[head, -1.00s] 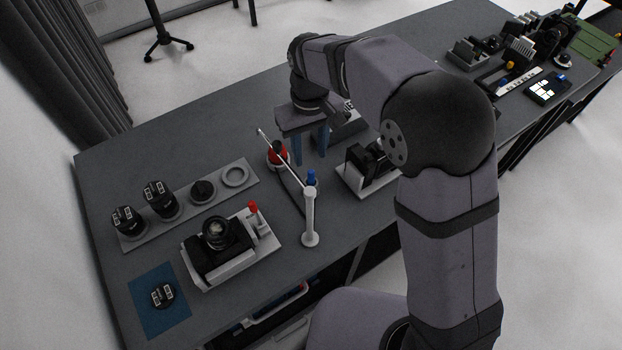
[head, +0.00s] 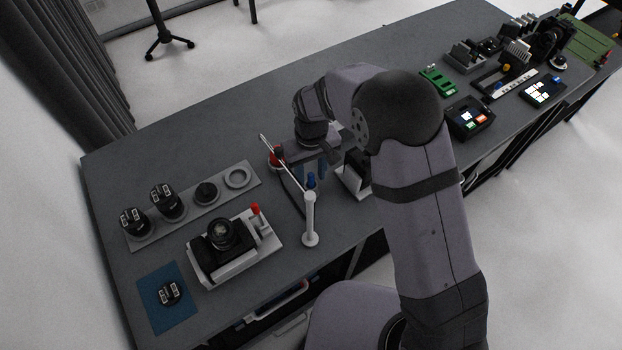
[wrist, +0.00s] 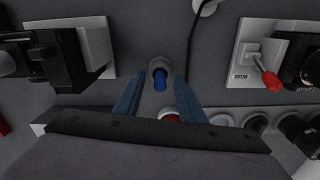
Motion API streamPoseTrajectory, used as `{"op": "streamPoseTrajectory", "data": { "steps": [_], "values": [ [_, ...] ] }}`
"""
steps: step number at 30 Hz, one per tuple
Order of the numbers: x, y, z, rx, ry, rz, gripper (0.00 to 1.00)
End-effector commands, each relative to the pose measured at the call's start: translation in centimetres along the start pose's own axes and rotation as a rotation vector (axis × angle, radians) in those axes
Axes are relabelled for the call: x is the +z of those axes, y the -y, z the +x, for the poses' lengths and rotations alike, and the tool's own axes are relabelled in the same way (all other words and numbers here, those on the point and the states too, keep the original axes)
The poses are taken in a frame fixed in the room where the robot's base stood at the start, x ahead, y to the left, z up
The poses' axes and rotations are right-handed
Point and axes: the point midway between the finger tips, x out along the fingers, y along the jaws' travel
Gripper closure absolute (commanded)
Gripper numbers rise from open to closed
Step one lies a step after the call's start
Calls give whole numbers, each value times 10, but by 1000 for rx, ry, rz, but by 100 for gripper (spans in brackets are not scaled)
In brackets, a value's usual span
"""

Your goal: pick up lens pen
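The lens pen appears to be the small blue-topped item (head: 311,180) standing upright beside the white post in the head view. In the wrist view its blue body (wrist: 160,82) stands in a round grey holder, in line with the gap between my fingers. My gripper (wrist: 159,78) is open, with one blue finger to each side of the pen. In the head view my gripper (head: 311,168) points down just behind the pen. Whether the fingertips are level with the pen or above it I cannot tell.
A white post (head: 310,220) with a slanted arm stands close by. A red-topped item (head: 275,156) is left of my gripper. A camera on a white stand (head: 221,238) and a grey lens strip (head: 150,236) lie to the left. A black device on a white base (head: 356,182) is right.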

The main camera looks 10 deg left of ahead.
Motion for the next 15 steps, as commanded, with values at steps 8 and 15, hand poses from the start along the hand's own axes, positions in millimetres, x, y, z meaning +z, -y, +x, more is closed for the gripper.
{"op": "streamPoseTrajectory", "data": {
  "steps": [8,15],
  "values": [
    [0,0,11,0,0,0,63],
    [0,0,11,0,-1,0,92]
  ]
}}
